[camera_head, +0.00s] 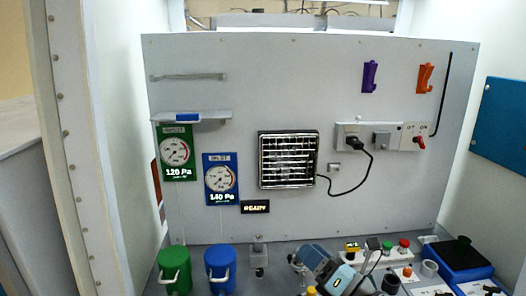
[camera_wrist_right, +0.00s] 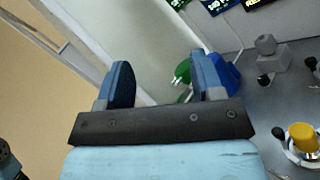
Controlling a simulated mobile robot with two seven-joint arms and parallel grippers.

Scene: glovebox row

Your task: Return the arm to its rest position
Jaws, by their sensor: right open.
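My right gripper (camera_head: 320,263) shows at the bottom of the head view, right of the middle, in front of the panel. In the right wrist view my right gripper (camera_wrist_right: 163,82) has its two blue fingers wide apart with nothing between them. Beyond the fingers are a pale wall edge, a green canister (camera_wrist_right: 182,74) and a blue canister (camera_wrist_right: 232,76), partly hidden by the right finger. My left gripper is in neither view.
A grey panel (camera_head: 300,100) stands behind with gauges, a vent (camera_head: 288,160) and a black cable (camera_head: 350,185). Green (camera_head: 174,272) and blue (camera_head: 220,272) handled canisters stand at lower left. Controls and a blue tray (camera_head: 462,262) crowd the lower right. Walls close both sides.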

